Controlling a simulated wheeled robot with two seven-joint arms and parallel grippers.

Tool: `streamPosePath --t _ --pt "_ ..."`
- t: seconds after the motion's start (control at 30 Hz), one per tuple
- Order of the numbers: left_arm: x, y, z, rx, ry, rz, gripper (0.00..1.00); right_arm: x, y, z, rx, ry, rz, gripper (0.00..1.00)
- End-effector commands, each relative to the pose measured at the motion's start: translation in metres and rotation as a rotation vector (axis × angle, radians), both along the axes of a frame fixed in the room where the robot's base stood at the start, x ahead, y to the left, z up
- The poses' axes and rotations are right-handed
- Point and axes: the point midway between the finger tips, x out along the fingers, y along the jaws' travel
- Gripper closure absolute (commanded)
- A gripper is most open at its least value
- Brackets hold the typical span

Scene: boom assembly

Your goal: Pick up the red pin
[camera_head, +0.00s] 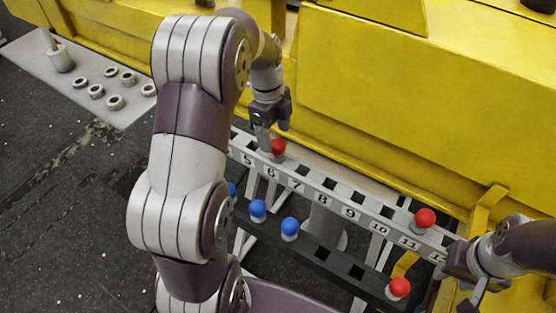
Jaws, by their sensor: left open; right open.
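Three red-headed pins show in the head view. One red pin (278,147) stands in the upper numbered rack (337,203), near the labels 6 and 7. A second red pin (425,218) stands in the same rack near label 11. A third red pin (398,287) is in the lower dark rack row (328,257). My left gripper (272,134) is open, pointing down right at the red pin near 6. Its fingers are close to the pin's head; I cannot tell whether they touch it. My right gripper (462,284) is open at the right end of the rack, beside the third pin.
Blue pins (257,209) (290,227) stand in the lower row, with another partly hidden by my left arm. A yellow machine body (420,90) rises behind the rack.

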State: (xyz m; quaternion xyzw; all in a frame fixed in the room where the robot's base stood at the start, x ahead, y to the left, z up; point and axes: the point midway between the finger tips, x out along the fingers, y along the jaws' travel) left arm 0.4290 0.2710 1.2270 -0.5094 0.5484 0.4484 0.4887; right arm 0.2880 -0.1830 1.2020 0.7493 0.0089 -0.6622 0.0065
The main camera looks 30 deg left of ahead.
Motion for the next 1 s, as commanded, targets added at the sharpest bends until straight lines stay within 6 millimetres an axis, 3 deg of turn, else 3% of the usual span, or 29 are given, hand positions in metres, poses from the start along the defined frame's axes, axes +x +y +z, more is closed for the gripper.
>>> streamPosePath --t 0.2,0.33,0.47,0.63,0.67,0.8,0.87,1.0 --pt "-0.003 -0.004 -0.037 0.000 -0.001 0.000 0.28 0.001 0.000 -0.031 0.000 -0.002 0.000 0.57" --pt "-0.005 -0.007 -0.048 -0.002 0.004 0.000 0.28 0.001 0.000 -0.011 0.000 -0.002 0.000 0.57" --pt "-0.005 -0.008 -0.061 0.000 0.001 0.000 0.28 0.001 0.000 -0.009 0.000 -0.002 0.000 0.57" --pt "-0.004 -0.008 -0.062 0.000 0.000 0.001 0.28 0.001 0.000 -0.011 0.000 -0.001 0.000 0.57" --pt "-0.004 -0.008 -0.062 0.000 0.000 0.001 0.34 0.001 0.000 -0.011 0.000 -0.001 0.000 0.57" --pt "-0.004 -0.008 -0.062 0.000 0.000 0.001 0.80 0.001 0.000 -0.011 0.000 -0.001 0.000 0.57" --pt "-0.004 -0.008 -0.062 0.000 0.000 0.001 0.96 0.001 0.000 -0.011 0.000 -0.001 0.000 0.57" --pt "-0.004 -0.008 -0.062 0.000 -0.001 0.001 0.96 0.001 0.000 -0.011 0.000 -0.001 0.000 0.57"
